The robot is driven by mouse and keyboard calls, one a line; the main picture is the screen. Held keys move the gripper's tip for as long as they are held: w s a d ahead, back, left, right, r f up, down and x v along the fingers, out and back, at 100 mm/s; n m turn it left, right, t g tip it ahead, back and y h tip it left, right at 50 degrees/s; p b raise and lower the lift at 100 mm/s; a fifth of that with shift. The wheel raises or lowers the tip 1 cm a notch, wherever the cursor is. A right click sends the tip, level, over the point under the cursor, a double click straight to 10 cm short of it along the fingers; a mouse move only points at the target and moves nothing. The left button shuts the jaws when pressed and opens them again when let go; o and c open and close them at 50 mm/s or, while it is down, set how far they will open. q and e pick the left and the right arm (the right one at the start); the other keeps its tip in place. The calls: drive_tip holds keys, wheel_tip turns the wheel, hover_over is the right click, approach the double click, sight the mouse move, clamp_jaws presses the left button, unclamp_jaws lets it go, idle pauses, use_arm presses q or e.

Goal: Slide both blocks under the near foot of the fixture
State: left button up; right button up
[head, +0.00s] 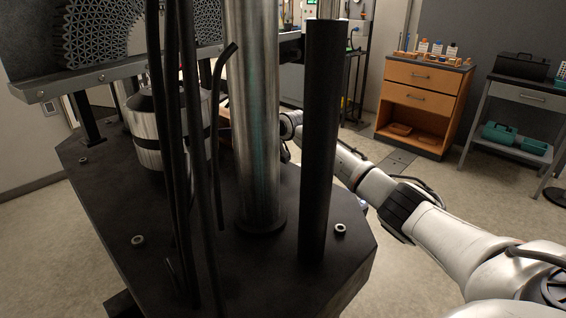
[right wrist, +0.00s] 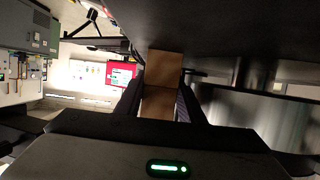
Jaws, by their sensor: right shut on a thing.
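In the right wrist view, two tan wooden block faces sit in line, a nearer block (right wrist: 158,103) and a farther block (right wrist: 165,68), with a seam between them. My right gripper (right wrist: 160,98) is shut on the nearer block, a finger at each side. In the head view the gripper is mostly hidden behind the steel column, and a small brown patch (head: 223,114), probably a block, shows left of that column. The fixture's metal beam (head: 110,75) carries a grey lattice specimen (head: 90,32). I cannot clearly make out its near foot. My left gripper is not in view.
A thick steel column (head: 255,130) and a black post (head: 320,140) rise from the dark base plate (head: 110,215), with black cables in front. A steel cylinder (head: 150,155) stands farther left. An orange cabinet (head: 425,80) and a grey cart (head: 520,95) stand well back.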

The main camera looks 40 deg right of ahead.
drive_tip(key=shift+w+a+b, duration=0.15)
drive_tip(key=shift+w+b, duration=0.7)
drive_tip(key=shift+w, duration=0.25)
drive_tip(key=shift+w+f+b, duration=0.15)
drive_tip(key=shift+w+b, duration=0.55)
drive_tip(key=shift+b, duration=0.05)
drive_tip(key=shift+w+a+b, duration=0.1)
drive_tip(key=shift+w+b, duration=0.5)
